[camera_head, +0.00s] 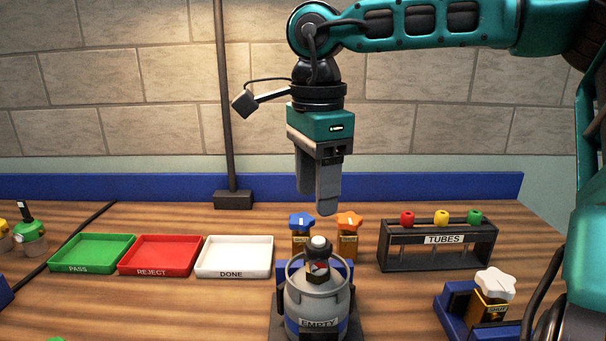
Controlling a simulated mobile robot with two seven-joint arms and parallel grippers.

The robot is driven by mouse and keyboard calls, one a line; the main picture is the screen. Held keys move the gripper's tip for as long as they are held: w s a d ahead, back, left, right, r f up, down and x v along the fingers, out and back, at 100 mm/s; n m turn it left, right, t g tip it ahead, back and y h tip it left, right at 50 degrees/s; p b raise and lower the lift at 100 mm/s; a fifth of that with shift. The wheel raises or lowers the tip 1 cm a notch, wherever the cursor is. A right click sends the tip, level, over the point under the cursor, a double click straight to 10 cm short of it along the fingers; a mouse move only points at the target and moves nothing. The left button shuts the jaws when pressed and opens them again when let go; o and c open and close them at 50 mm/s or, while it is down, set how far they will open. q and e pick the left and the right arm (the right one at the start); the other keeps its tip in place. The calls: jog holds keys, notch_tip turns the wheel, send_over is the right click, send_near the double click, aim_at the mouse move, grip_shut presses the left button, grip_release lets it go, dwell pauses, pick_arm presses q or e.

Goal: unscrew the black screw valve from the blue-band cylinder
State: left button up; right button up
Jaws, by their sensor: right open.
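The blue-band cylinder (302,299) is a grey gas bottle with a collar and an "EMPTY" label, upright at the front centre. A small dark valve (318,275) with a red patch and a pale round top stands inside its collar. How it is seated in the neck is hidden. My right gripper (316,201) points down above the cylinder, open and empty, with clear space between its fingertips and the valve top. My left gripper is not in view.
Green PASS (62,268), red REJECT (132,270) and white DONE (232,274) trays lie left. Blue-topped (301,222) and orange-topped (348,222) valves stand close behind the cylinder. A TUBES rack (440,257) and a white-knobbed valve (495,284) in a blue holder are right.

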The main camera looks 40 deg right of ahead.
aim_at(316, 239)
notch_tip(316, 239, down, 12)
jog(key=shift+s+f, duration=0.1)
jog(key=shift+f, duration=0.1)
jog(key=shift+c, duration=0.4)
jog(key=c, duration=0.8)
jog(key=shift+o, duration=0.2)
jog(key=n+b, duration=0.1)
jog(key=n, duration=0.8)
jog(key=shift+r+b, duration=0.1)
jog(key=shift+b, duration=0.2)
jog(key=n, duration=1.1)
jog(key=shift+r, duration=0.15)
